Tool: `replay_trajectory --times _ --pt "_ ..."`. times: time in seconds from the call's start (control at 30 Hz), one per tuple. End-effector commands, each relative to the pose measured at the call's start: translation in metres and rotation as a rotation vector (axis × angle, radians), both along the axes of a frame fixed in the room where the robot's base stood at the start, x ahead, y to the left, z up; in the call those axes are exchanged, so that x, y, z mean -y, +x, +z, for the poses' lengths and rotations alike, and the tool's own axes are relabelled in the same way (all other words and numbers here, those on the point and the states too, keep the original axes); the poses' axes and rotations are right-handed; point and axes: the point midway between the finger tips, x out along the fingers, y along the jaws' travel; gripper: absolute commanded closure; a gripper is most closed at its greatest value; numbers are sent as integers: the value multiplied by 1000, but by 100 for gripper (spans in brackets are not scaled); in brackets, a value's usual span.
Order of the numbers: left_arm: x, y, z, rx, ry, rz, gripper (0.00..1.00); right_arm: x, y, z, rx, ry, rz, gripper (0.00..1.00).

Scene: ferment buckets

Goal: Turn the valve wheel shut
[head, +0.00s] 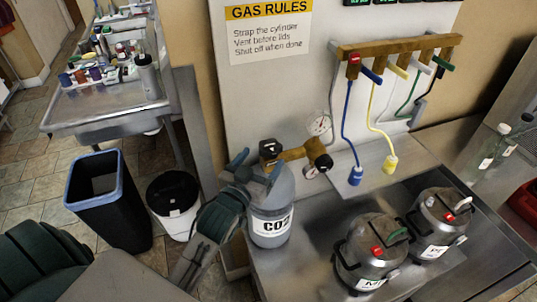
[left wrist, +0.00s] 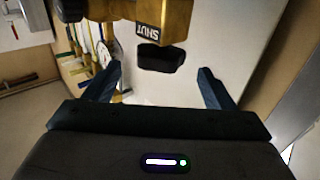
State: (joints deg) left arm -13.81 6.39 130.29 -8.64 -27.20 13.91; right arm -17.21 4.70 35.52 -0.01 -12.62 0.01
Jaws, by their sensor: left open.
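The grey CO2 cylinder (head: 270,230) stands upright at the front edge of the steel bench. A brass valve (head: 293,153) sits on top, with a black valve wheel (head: 270,149) on its left end. In the left wrist view the black wheel (left wrist: 161,57) shows beside brass marked "SHUT" (left wrist: 147,32). My left gripper (head: 255,167) is at the cylinder's top, just below the wheel. In the left wrist view its open fingers (left wrist: 160,88) are on either side of the wheel, with gaps and nothing held. My right gripper is not in view.
A pressure gauge (head: 319,123) is beside the valve. A brass manifold (head: 395,47) with coloured levers and hoses hangs on the wall. Two steel kegs (head: 368,250) (head: 438,225) stand to the right. A tall bin (head: 107,205) and a white bucket (head: 178,217) stand on the floor left.

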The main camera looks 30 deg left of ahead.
Motion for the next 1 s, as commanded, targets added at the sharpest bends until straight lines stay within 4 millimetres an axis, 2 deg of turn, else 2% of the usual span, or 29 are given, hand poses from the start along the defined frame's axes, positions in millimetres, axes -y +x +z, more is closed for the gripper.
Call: replay_trajectory --times 0.1,0.23,0.8,0.9,1.0 --pt "1 -18 -2 1 0 -1 23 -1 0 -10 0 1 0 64" --pt "1 -27 -1 1 -1 -1 23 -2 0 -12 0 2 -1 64" --pt "1 -29 0 -2 0 0 23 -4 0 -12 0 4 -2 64" --pt "0 -33 -9 -43 2 6 23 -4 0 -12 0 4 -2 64" --pt "-2 -45 -35 -169 9 21 23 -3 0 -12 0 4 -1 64"
